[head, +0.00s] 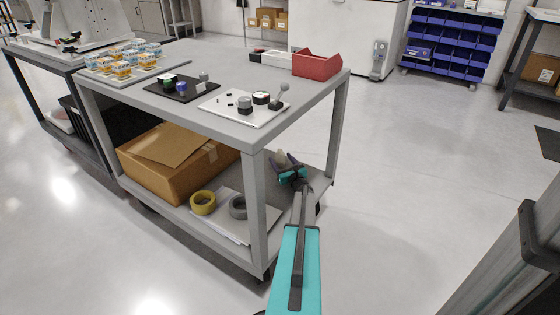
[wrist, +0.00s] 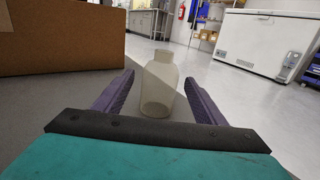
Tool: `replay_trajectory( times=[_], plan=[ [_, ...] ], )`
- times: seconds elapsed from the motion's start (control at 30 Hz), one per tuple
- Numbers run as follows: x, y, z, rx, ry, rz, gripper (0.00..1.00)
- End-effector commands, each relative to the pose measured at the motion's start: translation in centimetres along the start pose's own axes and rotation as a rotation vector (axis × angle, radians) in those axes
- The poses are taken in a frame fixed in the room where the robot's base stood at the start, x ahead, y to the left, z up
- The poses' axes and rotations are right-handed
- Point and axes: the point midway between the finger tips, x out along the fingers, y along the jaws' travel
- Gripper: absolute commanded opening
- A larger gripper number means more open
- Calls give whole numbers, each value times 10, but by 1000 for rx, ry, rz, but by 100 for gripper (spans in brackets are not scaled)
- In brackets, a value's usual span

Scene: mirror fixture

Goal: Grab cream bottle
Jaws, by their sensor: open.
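The cream bottle (wrist: 158,85) shows in the wrist view, pale, with a narrow neck pointing up in the picture and a wide base nearer to me. My gripper (head: 288,161) is at the right end of the cart's lower shelf in the head view. In the wrist view its two purple fingers (wrist: 158,92) are spread apart, one on each side of the bottle, with visible gaps. The bottle is mostly hidden by my gripper in the head view.
A cardboard box (head: 165,165) fills the shelf's left; it also shows in the wrist view (wrist: 60,40). Yellow tape (head: 203,203) and grey tape (head: 238,207) lie in front. The grey cart's top (head: 215,62) overhangs the shelf. Its front corner post (head: 258,210) stands left of my arm.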

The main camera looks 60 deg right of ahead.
Motion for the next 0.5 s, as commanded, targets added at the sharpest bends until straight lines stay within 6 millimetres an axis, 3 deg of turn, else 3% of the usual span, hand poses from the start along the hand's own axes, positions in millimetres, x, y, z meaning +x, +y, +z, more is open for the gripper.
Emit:
replay_trajectory(
  times=[0.07, 0.3, 0.5],
  plan=[
    [0, 0, 0, 0, 0, 0, 63],
    [0, 0, 0, 0, 0, 0, 23],
    [0, 0, 0, 0, 0, 1, 20]
  ],
)
